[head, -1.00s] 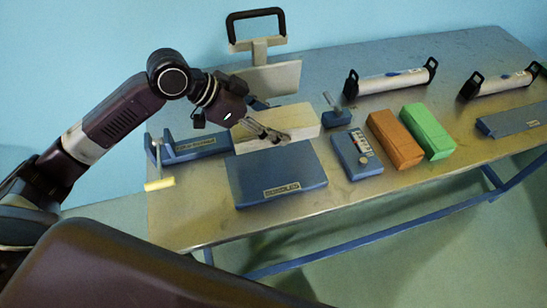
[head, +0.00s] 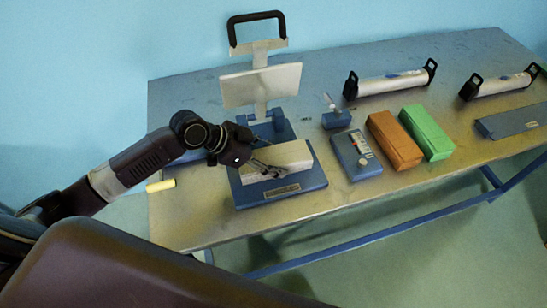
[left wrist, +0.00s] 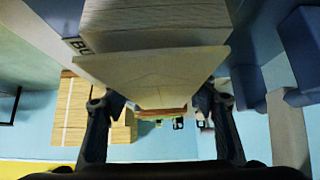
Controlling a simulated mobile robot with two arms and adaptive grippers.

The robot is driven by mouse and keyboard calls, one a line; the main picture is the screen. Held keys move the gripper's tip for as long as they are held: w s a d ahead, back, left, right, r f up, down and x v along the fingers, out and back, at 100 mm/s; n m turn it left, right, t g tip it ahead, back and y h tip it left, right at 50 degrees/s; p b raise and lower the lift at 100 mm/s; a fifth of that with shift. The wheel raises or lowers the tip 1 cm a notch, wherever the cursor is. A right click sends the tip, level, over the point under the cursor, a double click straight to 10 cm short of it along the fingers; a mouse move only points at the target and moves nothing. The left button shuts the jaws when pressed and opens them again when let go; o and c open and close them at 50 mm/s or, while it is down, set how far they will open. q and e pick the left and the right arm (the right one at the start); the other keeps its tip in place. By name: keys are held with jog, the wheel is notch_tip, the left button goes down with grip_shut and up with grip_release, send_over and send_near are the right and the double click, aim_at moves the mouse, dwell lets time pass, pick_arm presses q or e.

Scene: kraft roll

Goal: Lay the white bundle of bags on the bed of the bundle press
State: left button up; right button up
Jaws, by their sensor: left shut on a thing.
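The white bundle of bags (head: 287,154) is over the blue bed (head: 306,183) of the bundle press, lengthwise along it. It looks very low, but I cannot tell whether it touches the bed. My left gripper (head: 268,169) is shut on the bundle from the left side. In the left wrist view the bundle (left wrist: 150,70) fills the space between the two fingers (left wrist: 160,106). The pale press plate (head: 262,85) stands raised behind the bed, with a black handle (head: 256,17) on top. My right gripper is in neither view.
Right of the bed are a blue control box (head: 357,155), an orange bundle (head: 394,141) and a green bundle (head: 427,132). A small blue stand (head: 336,120) is behind the box. A yellow handle (head: 160,185) is at the table's left edge.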

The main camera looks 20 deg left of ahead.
pick_arm(q)
jog(key=shift+f, duration=0.1)
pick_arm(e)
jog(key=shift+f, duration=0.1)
pick_arm(q)
jog(key=o, duration=1.5)
jog(key=shift+c, duration=0.2)
jog(key=shift+o, duration=0.3)
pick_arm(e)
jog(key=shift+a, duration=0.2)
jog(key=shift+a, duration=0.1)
pick_arm(q)
jog(key=b+v, duration=0.1)
jog(key=v, duration=0.9)
jog(key=shift+s+a, duration=0.15)
jog(key=shift+s+a+r, duration=0.15)
jog(key=shift+a+r, duration=0.05)
jog(key=shift+r, duration=0.2)
jog(key=shift+s+a+r, duration=0.15)
jog(key=shift+a+r, duration=0.05)
jog(key=shift+r, duration=0.25)
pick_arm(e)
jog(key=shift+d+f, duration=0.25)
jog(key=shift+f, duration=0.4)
pick_arm(q)
jog(key=shift+a, duration=0.1)
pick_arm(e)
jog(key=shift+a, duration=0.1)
